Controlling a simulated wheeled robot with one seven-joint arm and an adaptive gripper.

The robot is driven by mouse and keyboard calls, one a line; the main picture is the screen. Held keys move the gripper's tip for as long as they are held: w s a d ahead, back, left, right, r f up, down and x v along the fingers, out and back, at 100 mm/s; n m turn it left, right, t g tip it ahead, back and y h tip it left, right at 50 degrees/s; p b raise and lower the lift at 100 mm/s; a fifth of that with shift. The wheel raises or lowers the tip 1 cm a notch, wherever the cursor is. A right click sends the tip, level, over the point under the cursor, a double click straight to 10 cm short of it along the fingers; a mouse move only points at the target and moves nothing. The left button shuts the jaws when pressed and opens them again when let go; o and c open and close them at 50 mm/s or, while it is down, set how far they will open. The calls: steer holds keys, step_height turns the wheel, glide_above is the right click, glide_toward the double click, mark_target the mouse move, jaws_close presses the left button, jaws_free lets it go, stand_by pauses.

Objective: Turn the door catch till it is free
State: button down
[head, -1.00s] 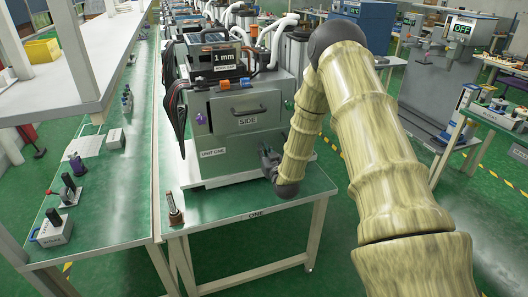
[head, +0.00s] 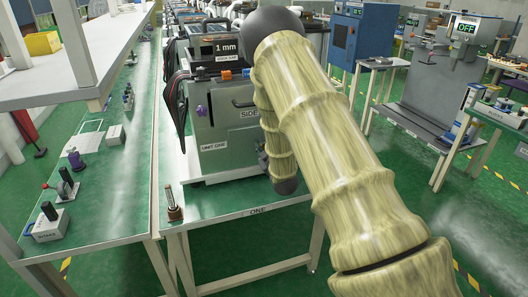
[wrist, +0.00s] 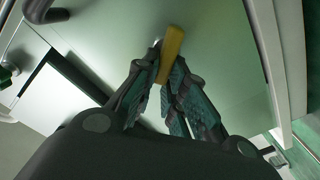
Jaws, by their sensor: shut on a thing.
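The door catch is a yellow lever (wrist: 171,50) on a pale green panel (wrist: 215,55) in the wrist view. My gripper (wrist: 160,78) has its two fingers closed around the lever, one on each side. The lever sits tilted in that view, its tip showing beyond the fingers. In the head view, the grey-green machine marked UNIT ONE (head: 215,165) stands on a green-topped bench. My arm covers its right side, hiding the catch and most of my gripper.
A dark handle (wrist: 45,12) stands out from the panel in the wrist view. A small upright gauge (head: 173,205) is on the bench (head: 220,203), left of the machine. A purple knob (head: 202,110) is on the machine.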

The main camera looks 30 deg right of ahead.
steer(key=n+b, duration=0.2)
steer(key=n, duration=0.1)
steer(key=f+n+b, duration=0.1)
steer(key=n+b, duration=0.2)
steer(key=n, duration=0.1)
steer(key=a+f+n+b, duration=0.1)
steer(key=n+b, duration=0.2)
steer(key=shift+w, duration=0.1)
steer(key=shift+n, duration=0.4)
steer(key=c, duration=1.5)
jaws_free()
steer(key=v, duration=1.2)
steer(key=shift+f, duration=0.15)
